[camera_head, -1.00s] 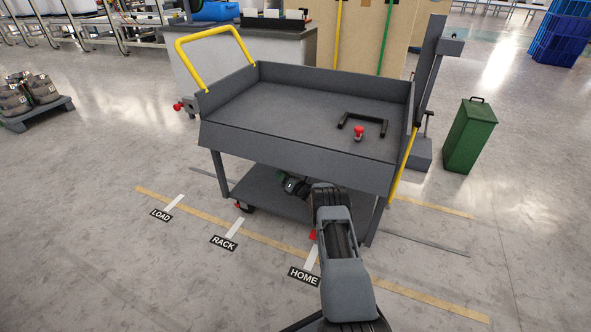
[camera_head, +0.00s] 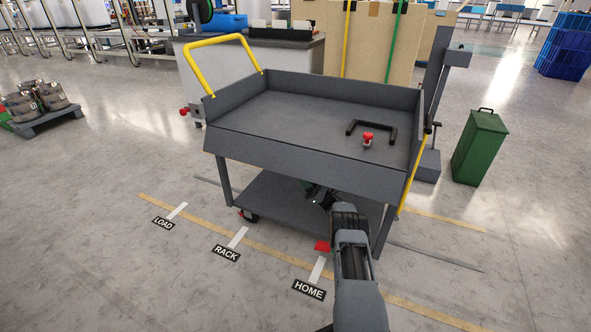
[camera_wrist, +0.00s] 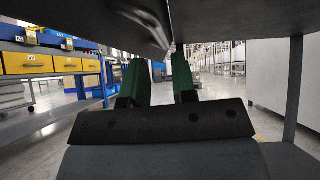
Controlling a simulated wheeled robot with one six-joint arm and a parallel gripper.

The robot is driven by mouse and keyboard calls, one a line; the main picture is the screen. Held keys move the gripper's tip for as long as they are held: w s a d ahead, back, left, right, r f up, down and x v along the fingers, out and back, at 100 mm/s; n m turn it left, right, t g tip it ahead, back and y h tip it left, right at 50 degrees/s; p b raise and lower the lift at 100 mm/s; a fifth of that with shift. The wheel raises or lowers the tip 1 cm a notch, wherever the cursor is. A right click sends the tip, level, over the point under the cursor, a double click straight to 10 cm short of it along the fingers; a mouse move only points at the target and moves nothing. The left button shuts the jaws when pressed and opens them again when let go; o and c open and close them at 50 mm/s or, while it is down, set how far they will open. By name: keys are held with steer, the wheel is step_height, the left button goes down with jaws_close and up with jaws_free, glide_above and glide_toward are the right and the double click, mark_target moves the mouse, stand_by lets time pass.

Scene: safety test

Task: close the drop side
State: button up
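The grey cart's drop side (camera_head: 300,160) is the long front panel of the top tray. It slopes outward and down from the deck's (camera_head: 290,115) front edge, so that side is not upright. My gripper (camera_head: 312,190) is low in front of the cart, just under the panel's lower edge, partly hidden by it and my arm. In the wrist view my gripper's green fingers (camera_wrist: 160,75) stand apart with nothing between them. A dark panel edge (camera_wrist: 145,20) passes above them; I cannot tell whether they touch it.
A black U-shaped bar (camera_head: 375,128) and a red knob (camera_head: 367,138) are on the deck. The lower shelf (camera_head: 275,200) is below my gripper's height. A yellow handle (camera_head: 190,68) rises at left. A grey post (camera_head: 436,90) and green bin (camera_head: 479,147) stand right. The front floor is mostly clear.

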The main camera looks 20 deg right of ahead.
mark_target(295, 168)
steer(key=shift+b+x, duration=0.45)
steer(key=shift+x, duration=2.55)
jaws_close()
